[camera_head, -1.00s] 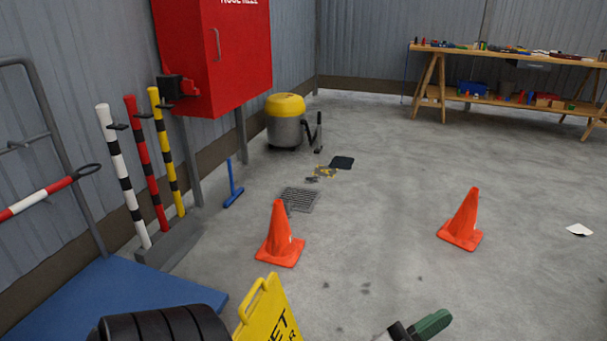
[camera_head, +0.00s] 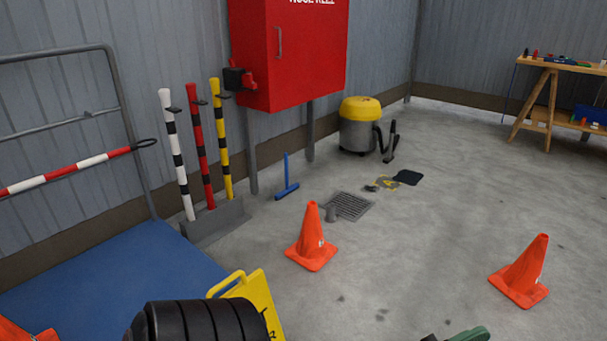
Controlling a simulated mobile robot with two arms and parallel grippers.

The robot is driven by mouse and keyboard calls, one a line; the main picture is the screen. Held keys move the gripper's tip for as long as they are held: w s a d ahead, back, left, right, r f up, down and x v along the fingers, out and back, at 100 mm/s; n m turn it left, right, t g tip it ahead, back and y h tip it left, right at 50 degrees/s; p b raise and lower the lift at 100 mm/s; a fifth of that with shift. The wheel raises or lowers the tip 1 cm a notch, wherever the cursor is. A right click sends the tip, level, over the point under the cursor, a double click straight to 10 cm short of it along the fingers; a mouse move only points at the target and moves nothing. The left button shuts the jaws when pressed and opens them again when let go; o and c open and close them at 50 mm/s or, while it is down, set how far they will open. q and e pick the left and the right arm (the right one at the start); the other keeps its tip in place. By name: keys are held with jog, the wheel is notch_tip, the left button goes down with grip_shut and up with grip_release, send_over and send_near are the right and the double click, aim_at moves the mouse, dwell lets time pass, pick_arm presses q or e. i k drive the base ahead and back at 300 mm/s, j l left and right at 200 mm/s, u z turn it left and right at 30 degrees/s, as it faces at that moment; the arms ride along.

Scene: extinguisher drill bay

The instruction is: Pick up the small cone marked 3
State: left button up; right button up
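An orange cone (camera_head: 312,242) stands upright on the concrete floor near the middle, just below a floor drain. A second orange cone (camera_head: 522,274) stands upright on the right. Part of another orange object, which looks like a cone (camera_head: 20,334), is cut off at the bottom left corner. I cannot tell which cone is marked 3.
A yellow folding sign (camera_head: 260,298) and a black ribbed object (camera_head: 205,322) stand close at the bottom. A blue mat (camera_head: 120,275) lies left. Striped posts (camera_head: 205,150), a red cabinet (camera_head: 300,50) and a yellow-topped vacuum (camera_head: 360,125) line the wall. Floor between the cones is clear.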

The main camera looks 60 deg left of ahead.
aim_at(311, 252)
jog(key=i+j+u, duration=0.1)
jog(key=i+u, duration=0.7)
jog(key=i+l+u, duration=0.1)
jog(key=i+u, duration=0.15)
jog(key=u, duration=0.2)
jog(key=i+l+u, duration=0.25)
jog(key=u, duration=0.15)
jog(key=i, duration=0.1)
